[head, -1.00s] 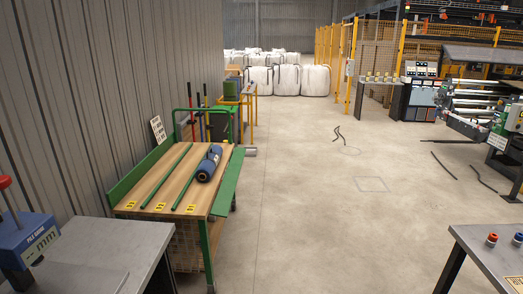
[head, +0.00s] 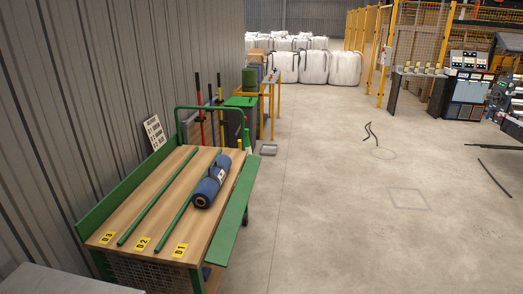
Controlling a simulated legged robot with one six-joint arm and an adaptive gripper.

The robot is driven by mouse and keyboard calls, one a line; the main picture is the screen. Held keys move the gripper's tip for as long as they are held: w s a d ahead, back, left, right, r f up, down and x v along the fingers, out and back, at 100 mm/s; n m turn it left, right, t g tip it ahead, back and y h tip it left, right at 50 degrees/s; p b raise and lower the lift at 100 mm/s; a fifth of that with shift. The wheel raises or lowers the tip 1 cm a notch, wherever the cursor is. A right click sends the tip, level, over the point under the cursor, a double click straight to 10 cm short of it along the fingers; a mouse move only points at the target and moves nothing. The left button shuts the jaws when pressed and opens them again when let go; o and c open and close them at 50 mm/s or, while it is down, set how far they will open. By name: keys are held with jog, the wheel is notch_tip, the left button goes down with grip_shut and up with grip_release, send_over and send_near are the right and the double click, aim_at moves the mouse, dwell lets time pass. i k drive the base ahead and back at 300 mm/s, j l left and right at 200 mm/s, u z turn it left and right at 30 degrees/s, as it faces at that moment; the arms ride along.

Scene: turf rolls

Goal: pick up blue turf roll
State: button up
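The blue turf roll (head: 207,188) lies on the wooden top of a green-framed cart (head: 128,202) at the left of the head view. It sits in the right-hand lane, near the tag D1, beside a green divider rod (head: 176,217). A pale label shows on the roll. Its long axis runs from near to far, leaning slightly right. My gripper is not in the head view.
A grey table corner (head: 60,280) is at the near left. A corrugated wall runs along the left. A green bin (head: 241,103) and a yellow-framed stand (head: 269,95) are behind the cart. Open floor (head: 330,220) lies right of the cart; black strips (head: 370,132) lie on it.

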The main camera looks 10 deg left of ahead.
aim_at(208, 187)
jog(key=i, duration=1.45)
jog(key=i+u, duration=0.3)
jog(key=i, duration=0.15)
jog(key=i+l+u, duration=0.1)
jog(key=i+u, duration=0.15)
jog(key=i, duration=0.2)
jog(key=i+l+u, duration=0.3)
jog(key=i, duration=0.15)
jog(key=i+j+u, duration=0.1)
jog(key=i+u, duration=0.5)
jog(key=i+j, duration=0.05)
jog(key=i, duration=0.05)
